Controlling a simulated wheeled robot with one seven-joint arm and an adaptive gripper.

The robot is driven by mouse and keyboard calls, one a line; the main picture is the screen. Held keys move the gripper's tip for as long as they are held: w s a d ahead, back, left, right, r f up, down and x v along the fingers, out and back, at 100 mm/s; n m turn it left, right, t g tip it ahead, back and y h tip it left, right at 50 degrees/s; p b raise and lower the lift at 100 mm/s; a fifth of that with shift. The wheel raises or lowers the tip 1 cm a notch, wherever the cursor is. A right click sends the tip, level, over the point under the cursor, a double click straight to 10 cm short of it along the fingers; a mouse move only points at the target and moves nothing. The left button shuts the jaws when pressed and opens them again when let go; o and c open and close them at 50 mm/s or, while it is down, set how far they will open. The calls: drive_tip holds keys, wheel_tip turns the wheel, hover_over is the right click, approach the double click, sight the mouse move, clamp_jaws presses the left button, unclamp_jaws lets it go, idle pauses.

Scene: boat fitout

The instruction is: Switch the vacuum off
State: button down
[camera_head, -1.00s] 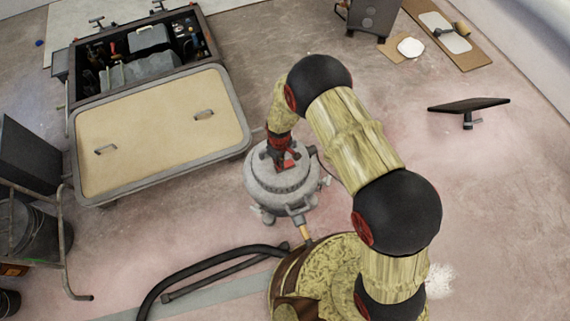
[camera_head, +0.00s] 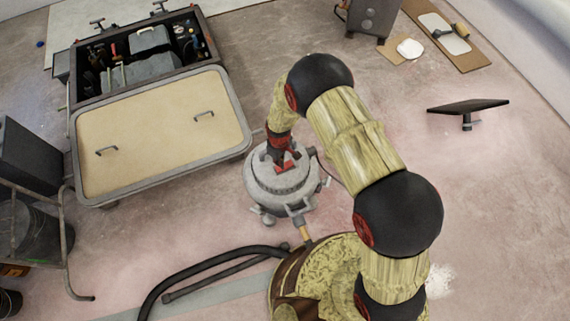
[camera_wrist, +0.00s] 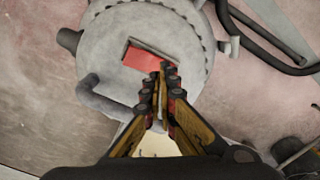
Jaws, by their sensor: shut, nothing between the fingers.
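The vacuum (camera_head: 270,190) is a grey round canister on the floor near the middle of the head view, and its lid also fills much of the wrist view (camera_wrist: 110,62). A red rocker switch (camera_wrist: 146,57) sits in a dark rectangular recess on the lid; it shows partly in the head view (camera_head: 287,168). My gripper (camera_wrist: 164,68) is shut and empty. Its fingertips are at the lower right edge of the switch in the wrist view; I cannot tell whether they touch it. The switch's position is not clear.
A black hose (camera_head: 205,262) lies on the floor in front of the vacuum. A large open toolbox (camera_head: 75,85) with its tan lid (camera_head: 155,135) is at the left. A bucket (camera_head: 30,235) and a rack stand at the far left.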

wheel_tip(320, 180, up, 5)
drive_tip(key=p, duration=0.2)
drive_tip(key=shift+f+p, duration=0.2)
drive_tip(key=shift+p, duration=0.15)
idle(0.4)
drive_tip(key=s+d+r+m+g+h, duration=0.1)
drive_tip(key=s+d+r+m+g, duration=0.1)
drive_tip(key=s+d, duration=0.35)
drive_tip(key=s+d+r+m+t, duration=0.2)
drive_tip(key=d+r, duration=0.4)
drive_tip(key=r, duration=1)
drive_tip(key=s+d+r+m+t, duration=0.3)
drive_tip(key=s+d+r, duration=0.3)
drive_tip(key=r, duration=1.1)
drive_tip(key=s+d+r+m+t+y, duration=0.1)
drive_tip(key=s+d+r+m, duration=0.3)
drive_tip(key=r, duration=1.2)
drive_tip(key=shift+s+d+r+t, duration=0.3)
drive_tip(key=shift+s+d+t, duration=0.5)
drive_tip(key=shift+s+d, duration=0.45)
